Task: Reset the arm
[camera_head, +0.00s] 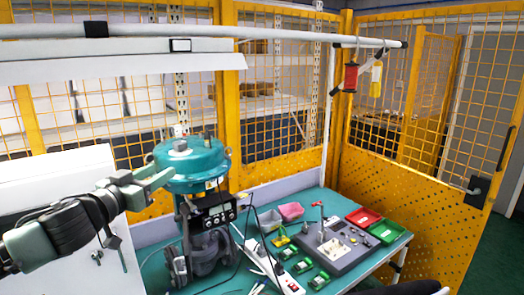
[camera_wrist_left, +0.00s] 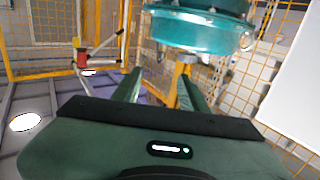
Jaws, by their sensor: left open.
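The valve assembly stands on the teal bench, with a round teal actuator (camera_head: 190,160) on top, a dark positioner box with a small display (camera_head: 219,212) and a grey valve body (camera_head: 208,252) below. My left gripper (camera_head: 162,182) is open and empty beside the left of the actuator. In the left wrist view, my left gripper (camera_wrist_left: 160,88) has its two fingers apart, with the teal actuator (camera_wrist_left: 198,28) beyond and above them. A yellowish stem under the actuator (camera_wrist_left: 183,75) shows near the right finger. Contact cannot be told. My right gripper is not visible.
The teal bench (camera_head: 165,268) holds a white power strip (camera_head: 272,268), a grey tool tray (camera_head: 330,248), red (camera_head: 363,217) and green (camera_head: 386,231) bins and loose cables. An overhead rail (camera_head: 290,33) crosses above. Yellow mesh fencing (camera_head: 400,180) encloses the area.

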